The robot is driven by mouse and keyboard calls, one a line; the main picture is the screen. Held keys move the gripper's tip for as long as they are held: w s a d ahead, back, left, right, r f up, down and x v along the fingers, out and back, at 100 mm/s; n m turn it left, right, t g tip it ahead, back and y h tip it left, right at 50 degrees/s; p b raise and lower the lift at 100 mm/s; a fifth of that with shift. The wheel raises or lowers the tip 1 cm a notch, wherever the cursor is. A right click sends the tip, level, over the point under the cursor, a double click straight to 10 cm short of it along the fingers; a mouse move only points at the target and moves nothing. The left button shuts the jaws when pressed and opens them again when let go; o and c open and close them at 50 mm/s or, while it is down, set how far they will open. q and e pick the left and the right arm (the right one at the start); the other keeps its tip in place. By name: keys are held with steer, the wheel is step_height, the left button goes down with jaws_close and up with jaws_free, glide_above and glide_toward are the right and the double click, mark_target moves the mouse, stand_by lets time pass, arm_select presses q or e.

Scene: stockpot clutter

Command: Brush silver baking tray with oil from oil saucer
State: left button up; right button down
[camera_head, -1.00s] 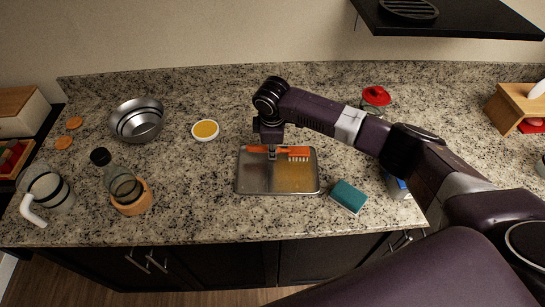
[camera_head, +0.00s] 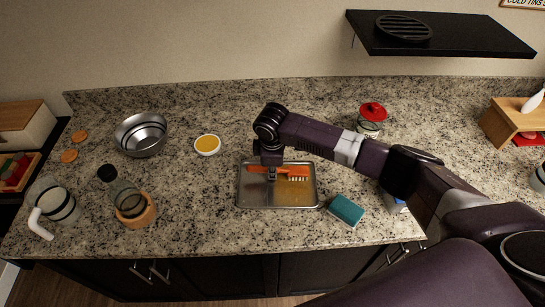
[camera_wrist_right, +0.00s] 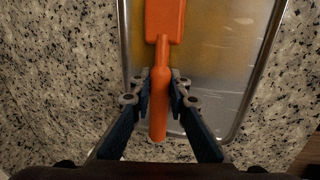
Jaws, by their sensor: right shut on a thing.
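The silver baking tray (camera_head: 252,198) lies flat on the granite counter, with a yellowish oil film over its right part; it also shows in the right wrist view (camera_wrist_right: 225,100). My right gripper (camera_head: 271,175) is above the tray's left part, shut on the handle of an orange brush (camera_wrist_right: 160,100). In the head view the brush (camera_head: 297,174) lies level, its pale bristles pointing down over the tray's right half. I cannot tell whether the bristles touch the tray. The white oil saucer (camera_head: 207,152) with yellow oil stands up-left of the tray. My left gripper is not in view.
A teal sponge (camera_head: 346,210) lies right of the tray. A metal bowl (camera_head: 141,135), a bottle in a wooden holder (camera_head: 135,211) and a glass mug (camera_head: 54,204) stand left. A red-lidded jar (camera_head: 371,118) is behind my arm. A black shelf (camera_head: 440,38) overhangs the back right.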

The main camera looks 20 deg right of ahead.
mark_target(272, 200)
steer(key=shift+s+a+r, duration=0.1)
steer(key=shift+s, duration=0.25)
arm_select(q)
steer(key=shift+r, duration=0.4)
arm_select(e)
steer(key=shift+s+a, duration=0.1)
steer(key=shift+s, duration=0.15)
steer(key=shift+s+a, duration=0.35)
steer(key=shift+s, duration=0.55)
steer(key=shift+s+a, duration=0.3)
steer(key=shift+s, duration=0.6)
steer(key=shift+s+a, duration=0.25)
steer(key=shift+s, duration=0.45)
steer(key=shift+s+a, duration=0.3)
steer(key=shift+s, duration=0.4)
steer(key=shift+s+a, duration=0.25)
steer(key=shift+s, duration=0.45)
